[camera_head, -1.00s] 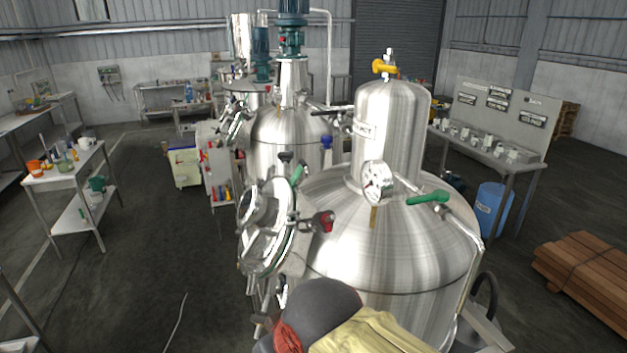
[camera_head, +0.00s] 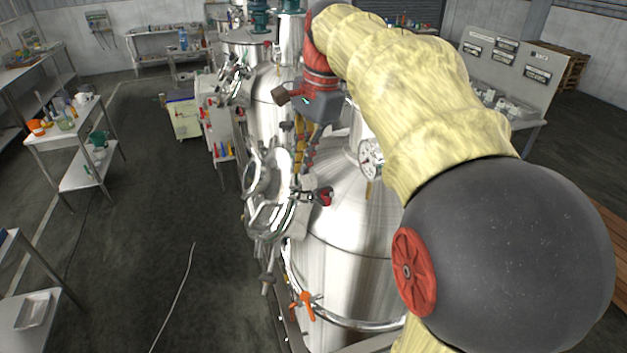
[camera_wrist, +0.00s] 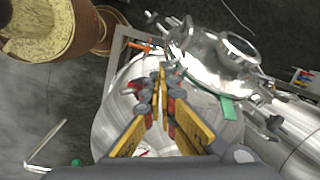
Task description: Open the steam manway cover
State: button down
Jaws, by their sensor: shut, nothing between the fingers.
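The steam manway cover (camera_head: 262,218) is a round, shiny steel lid on the left side of the near tank, with clamps and fittings around its rim. It appears to lie against its neck. It also shows in the wrist view (camera_wrist: 212,55), right of and beyond my fingers. My gripper (camera_head: 305,165) points down just above the cover's right side, shut and empty. In the wrist view my yellow fingers (camera_wrist: 160,75) meet over the tank; contact cannot be told.
The near tank (camera_head: 345,255) carries a dial gauge (camera_head: 370,159), partly hidden by my arm. An orange valve handle (camera_head: 305,303) is low on its front. More tanks stand behind. Open floor (camera_head: 135,240) lies to the left, before a shelf table (camera_head: 75,140).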

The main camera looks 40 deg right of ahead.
aim_at(311, 193)
jog(key=w+d+r+m+y, duration=0.1)
jog(key=d+m, duration=0.3)
jog(key=d, duration=0.2)
jog(key=p+x, duration=0.1)
jog(key=x, duration=0.9)
jog(key=shift+s+d, duration=0.15)
jog(key=shift+d, duration=0.05)
